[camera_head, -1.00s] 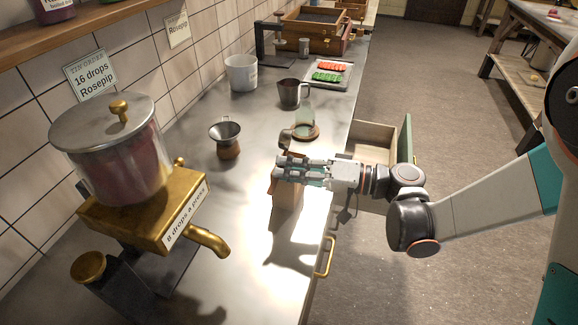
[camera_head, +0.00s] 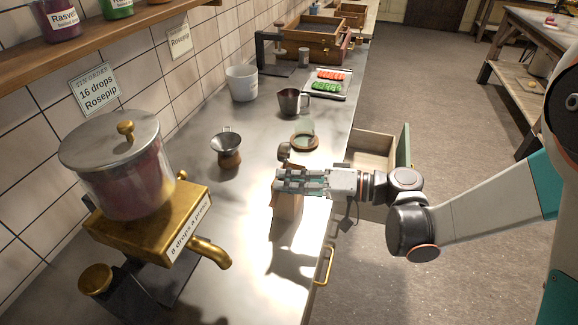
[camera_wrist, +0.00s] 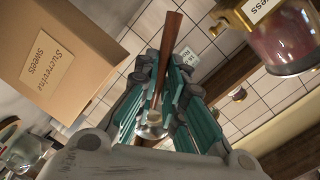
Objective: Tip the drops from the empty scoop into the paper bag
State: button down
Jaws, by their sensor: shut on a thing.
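My gripper (camera_head: 283,183) is shut on the scoop, over the counter near its front edge. In the wrist view, the scoop's brown handle (camera_wrist: 172,38) sticks out between the fingers of my gripper (camera_wrist: 160,85), and a metal part shows low between them.
A brass drop press (camera_head: 150,220) with a lidded jar stands at left. A funnel on a stand (camera_head: 227,150), a metal jug (camera_head: 290,102), a glass on a round coaster (camera_head: 304,142) and a sweets tray (camera_head: 328,84) stand farther back. An open drawer (camera_head: 372,150) juts out at right.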

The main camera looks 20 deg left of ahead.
jog(key=h+p, duration=0.3)
jog(key=r+t+h+p, duration=0.1)
jog(key=h+p, duration=0.3)
jog(key=a+t+h+p, duration=0.1)
jog(key=h+p, duration=0.2)
jog(key=shift+s+r+h, duration=0.1)
jog(key=shift+r+h, duration=0.1)
jog(key=shift+h, duration=0.2)
jog(key=s+a+t+h, duration=0.1)
jog(key=a+h, duration=0.6)
jog(key=shift+s+n+t, duration=0.15)
jog(key=shift+n+t, duration=0.15)
jog(key=shift+r, duration=0.1)
dwell(0.8)
jog(key=shift+r+p, duration=1.55)
jog(key=shift+r, duration=0.95)
